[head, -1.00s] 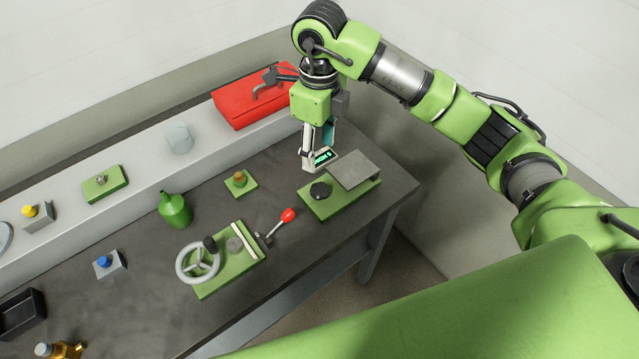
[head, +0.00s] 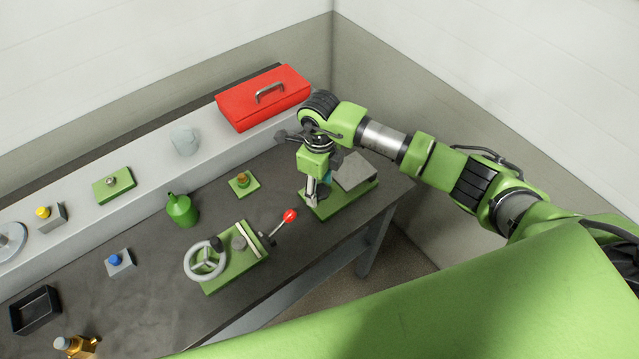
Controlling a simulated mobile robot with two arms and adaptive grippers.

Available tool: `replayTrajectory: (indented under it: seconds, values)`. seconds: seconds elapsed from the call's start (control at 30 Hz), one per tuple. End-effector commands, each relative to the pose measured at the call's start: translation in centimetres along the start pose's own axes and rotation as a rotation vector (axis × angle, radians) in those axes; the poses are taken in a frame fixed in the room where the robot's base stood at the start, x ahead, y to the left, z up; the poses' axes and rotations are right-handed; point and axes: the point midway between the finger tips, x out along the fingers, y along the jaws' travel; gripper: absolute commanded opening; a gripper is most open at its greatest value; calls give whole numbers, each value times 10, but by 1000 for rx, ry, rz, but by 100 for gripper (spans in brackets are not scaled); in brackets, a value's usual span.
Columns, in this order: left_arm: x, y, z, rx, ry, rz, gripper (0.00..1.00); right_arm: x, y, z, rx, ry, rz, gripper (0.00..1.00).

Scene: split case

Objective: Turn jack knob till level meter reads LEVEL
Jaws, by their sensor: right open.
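The jack has a green base (head: 347,201) and a grey tilted plate (head: 358,171) at the right end of the dark bench. My right gripper (head: 312,200) points down over the left part of this base, where the black knob sits. The gripper covers the knob, so I cannot tell whether the fingers touch it. The right jaws are open. The level meter's display is hidden behind the gripper and its reading cannot be seen now. My left gripper is not in view.
A red-tipped lever (head: 290,216) and a grey handwheel (head: 205,261) stand left of the jack. A green bottle (head: 182,210), a red toolbox (head: 264,97) on the back ledge and a black tray (head: 35,310) are farther off. The bench's front edge is close.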

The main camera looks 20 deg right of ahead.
Motion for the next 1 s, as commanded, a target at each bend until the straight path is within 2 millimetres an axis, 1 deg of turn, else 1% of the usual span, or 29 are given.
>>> replayTrajectory:
  seconds: [0.17,0.2,0.27,0.3,0.33,0.7,0.87,1.0]
  values:
    - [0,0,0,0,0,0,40,0,0,0,0,0,0,49]
    - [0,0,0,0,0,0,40,0,0,0,0,0,0,44]
    - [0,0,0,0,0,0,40,0,0,0,0,0,0,28]
    - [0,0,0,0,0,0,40,0,0,0,0,-1,0,18]
    - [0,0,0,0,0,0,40,0,0,0,0,-1,0,10]
    - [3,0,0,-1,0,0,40,0,0,0,32,-1,0,10]
    - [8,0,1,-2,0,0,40,1,-1,1,107,-2,-1,10]
    - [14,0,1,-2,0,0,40,1,-1,1,209,-3,0,10]
